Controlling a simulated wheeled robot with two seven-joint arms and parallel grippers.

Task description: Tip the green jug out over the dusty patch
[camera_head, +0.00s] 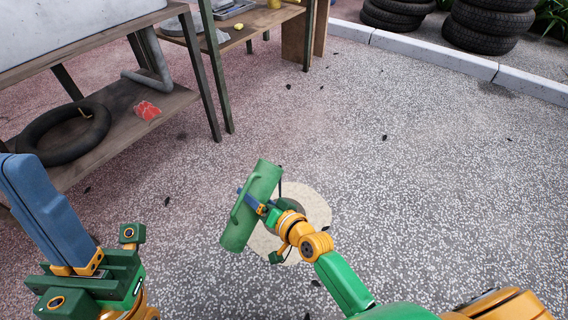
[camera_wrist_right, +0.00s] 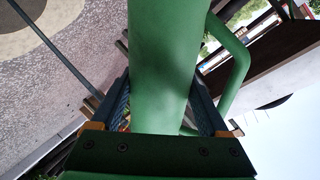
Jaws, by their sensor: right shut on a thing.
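The green jug (camera_head: 264,180) is a long cylinder with a side handle, held well tilted over in the head view. I cannot tell which end is its mouth. My right gripper (camera_head: 252,203) is shut on the jug's body; in the right wrist view the jug (camera_wrist_right: 162,60) fills the space between the two blue fingers (camera_wrist_right: 162,108), with the handle at its right. The dusty patch (camera_head: 312,207) is a pale round area on the ground, partly hidden behind my right wrist, just right of the jug. My left gripper (camera_head: 25,170) is at the left, apart from everything; its fingers overlap side-on.
A workbench with a lower shelf (camera_head: 125,97) stands at the upper left, holding a black tube ring (camera_head: 62,150) and a red thing (camera_head: 147,110). Another table (camera_head: 255,24) stands behind it. Tyres (camera_head: 487,32) stand beyond the kerb (camera_head: 440,55). The speckled ground between is mostly clear.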

